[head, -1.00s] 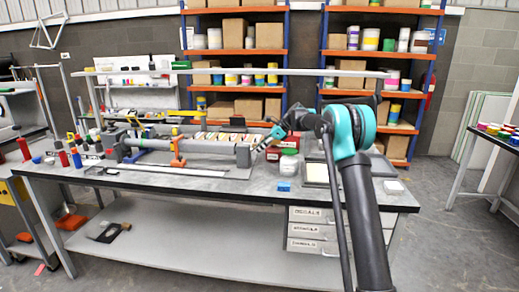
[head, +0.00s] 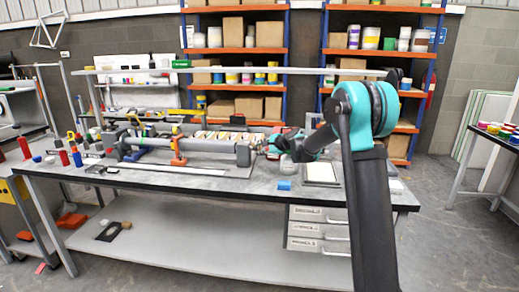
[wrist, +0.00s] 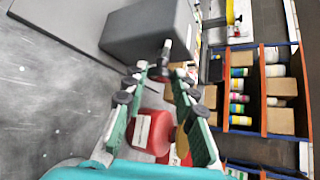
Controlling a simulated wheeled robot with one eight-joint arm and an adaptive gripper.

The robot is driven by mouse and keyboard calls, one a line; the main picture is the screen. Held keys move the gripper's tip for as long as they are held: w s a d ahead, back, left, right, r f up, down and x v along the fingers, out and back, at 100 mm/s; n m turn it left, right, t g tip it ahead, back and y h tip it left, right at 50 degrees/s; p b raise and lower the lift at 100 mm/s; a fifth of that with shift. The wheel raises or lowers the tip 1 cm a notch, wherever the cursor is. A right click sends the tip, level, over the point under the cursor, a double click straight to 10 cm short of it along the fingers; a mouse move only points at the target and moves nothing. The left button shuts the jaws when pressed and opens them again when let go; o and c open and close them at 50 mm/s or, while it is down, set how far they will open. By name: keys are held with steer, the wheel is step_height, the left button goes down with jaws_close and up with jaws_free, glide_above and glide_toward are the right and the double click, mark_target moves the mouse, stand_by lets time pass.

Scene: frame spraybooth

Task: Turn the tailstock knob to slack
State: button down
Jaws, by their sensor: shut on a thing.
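The tailstock (head: 243,154) is a grey block at the right end of the long grey fixture on the bench. In the wrist view it is the dark grey block (wrist: 152,30) at the top, with a short spindle pointing toward me. The tailstock knob (wrist: 161,72) is a small dark piece at the end of that spindle, partly hidden by the fingers. My gripper (wrist: 163,72) has its green-backed fingers on either side of the knob and is shut on it. In the head view my gripper (head: 268,146) is at the tailstock's right end. The knob's turn angle cannot be told.
A red tub (wrist: 152,132) stands below my fingers in the wrist view. An orange clamp (head: 178,150) stands along the fixture. Shelving is behind.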

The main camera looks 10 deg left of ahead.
steer(key=shift+s+f+n+t+y, duration=0.1)
steer(key=shift+f+n+t+y, duration=0.1)
steer(key=shift+n+t+y, duration=0.45)
steer(key=shift+s+f+n+t+y, duration=0.15)
steer(key=shift+n+t+y, duration=0.15)
steer(key=shift+n+t, duration=0.7)
steer(key=shift+w+f+n+t+y, duration=0.1)
steer(key=shift+f+n+t+y, duration=0.1)
steer(key=shift+n+t+y, duration=0.45)
steer(key=shift+n+t, duration=0.3)
steer(key=c, duration=1.2)
jaws_free()
steer(key=shift+s, duration=0.1)
steer(key=v, duration=1.2)
steer(key=shift+r, duration=0.1)
